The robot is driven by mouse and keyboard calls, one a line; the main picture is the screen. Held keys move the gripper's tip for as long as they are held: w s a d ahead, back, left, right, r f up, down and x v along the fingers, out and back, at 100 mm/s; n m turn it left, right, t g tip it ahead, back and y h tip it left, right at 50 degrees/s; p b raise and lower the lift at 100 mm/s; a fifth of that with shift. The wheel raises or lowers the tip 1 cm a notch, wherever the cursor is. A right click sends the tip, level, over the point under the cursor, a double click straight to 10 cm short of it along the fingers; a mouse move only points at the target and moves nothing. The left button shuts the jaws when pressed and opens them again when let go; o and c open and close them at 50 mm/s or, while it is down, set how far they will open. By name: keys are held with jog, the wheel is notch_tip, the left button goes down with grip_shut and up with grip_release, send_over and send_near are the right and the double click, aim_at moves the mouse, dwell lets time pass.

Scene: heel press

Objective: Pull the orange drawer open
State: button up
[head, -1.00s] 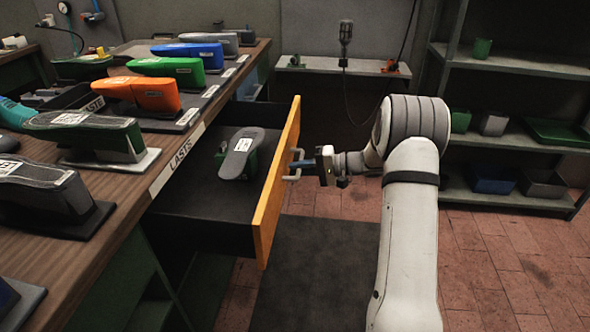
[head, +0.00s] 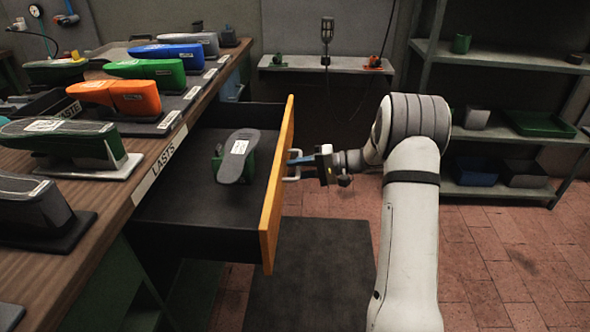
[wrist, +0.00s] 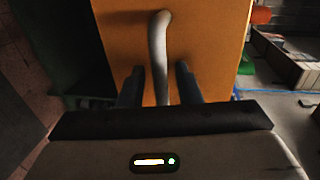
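The orange-fronted drawer (head: 280,180) stands well out from the bench in the head view, its dark inside showing. A shoe last with a grey sole and a white label (head: 238,156) lies in it. My gripper (head: 300,164) is at the drawer's grey bar handle (head: 292,178). In the wrist view, the handle (wrist: 159,60) runs between the two dark fingers of my gripper (wrist: 160,72). Orange shows in a gap on each side of the handle, so the fingers stand apart around it. The orange front (wrist: 205,40) is just beyond the fingertips.
The wooden bench (head: 172,150) on the left carries several coloured lasts, including an orange one (head: 115,97). A shelf unit (head: 515,135) stands at the back right. Tiled floor (head: 490,260) is clear on the right; a dark mat (head: 310,275) lies below the drawer front.

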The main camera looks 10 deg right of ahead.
jog(key=v, duration=0.7)
jog(key=shift+d+p, duration=0.35)
jog(key=shift+r, duration=0.1)
jog(key=s+a+r+n+g+h+p, duration=0.1)
jog(key=s+a+r+g+h+p, duration=0.45)
jog(key=s+r, duration=0.8)
jog(key=s+r+t+h+p, duration=0.1)
jog(key=s+r+h+p, duration=0.2)
jog(key=s, duration=0.3)
jog(key=s+r+n+t+h+p, duration=0.1)
jog(key=s+r+t+h+p, duration=0.1)
jog(key=s, duration=0.5)
jog(key=s+r+t+h+p, duration=0.1)
jog(key=s+r+h+p, duration=0.3)
jog(key=s+r+p, duration=0.1)
jog(key=shift+s+d+n+h+p, duration=0.3)
jog(key=shift+s+d+h+p, duration=0.1)
jog(key=shift+s+p, duration=0.55)
